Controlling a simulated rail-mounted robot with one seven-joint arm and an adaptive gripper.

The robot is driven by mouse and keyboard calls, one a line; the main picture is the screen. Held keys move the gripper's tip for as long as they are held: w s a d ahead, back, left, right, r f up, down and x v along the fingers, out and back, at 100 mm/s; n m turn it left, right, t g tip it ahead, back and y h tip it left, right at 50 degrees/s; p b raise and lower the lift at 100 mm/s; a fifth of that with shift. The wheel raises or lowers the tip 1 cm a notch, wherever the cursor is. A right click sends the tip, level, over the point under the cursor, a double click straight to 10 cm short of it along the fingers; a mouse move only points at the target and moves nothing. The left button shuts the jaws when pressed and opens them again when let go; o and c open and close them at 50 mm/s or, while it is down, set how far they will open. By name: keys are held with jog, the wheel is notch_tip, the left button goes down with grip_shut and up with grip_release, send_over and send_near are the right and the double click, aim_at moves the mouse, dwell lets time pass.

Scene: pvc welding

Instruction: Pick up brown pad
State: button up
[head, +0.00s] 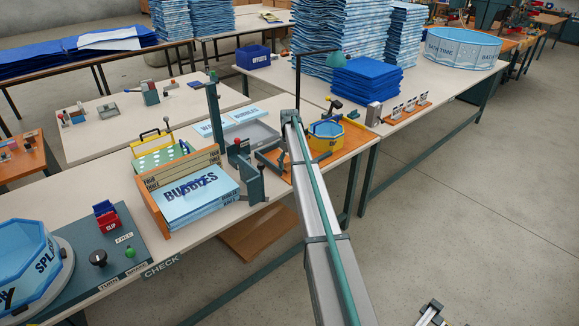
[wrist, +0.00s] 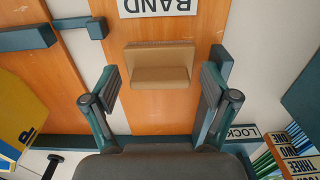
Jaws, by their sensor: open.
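The brown pad (wrist: 158,65) shows in the wrist view as a small tan block with a flat top and a raised back face, on an orange board (wrist: 150,112). My gripper (wrist: 162,88) is open, with one finger to the left of the pad and one to the right. The pad lies between and just beyond the fingertips, and I see no contact. In the head view I cannot pick out the pad or my gripper clearly; the orange board (head: 350,142) shows there, partly hidden by a long silver beam.
A white BAND label (wrist: 157,7) is just beyond the pad. A teal bar (wrist: 221,62) stands close to its right. A LOCK label (wrist: 243,131) is at lower right.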

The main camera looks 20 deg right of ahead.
jog(key=c, duration=1)
jog(key=shift+r, duration=0.5)
notch_tip(320, 180, up, 2)
jog(key=shift+s+a+r+b, duration=0.1)
jog(key=shift+s+r+b, duration=0.05)
jog(key=shift+b, duration=0.25)
jog(key=s+a+r+b, duration=0.1)
jog(key=s+a+r, duration=0.1)
jog(key=s+r, duration=0.1)
jog(key=s+a+r+b, duration=0.1)
jog(key=s+a+r, duration=0.2)
jog(key=s, duration=0.1)
jog(key=s+a+r, duration=0.2)
jog(key=s+r, duration=0.1)
jog(key=s, duration=0.1)
jog(key=shift+s+a+r+b, duration=0.2)
jog(key=shift+s+r+b, duration=0.05)
jog(key=shift+r+b, duration=0.15)
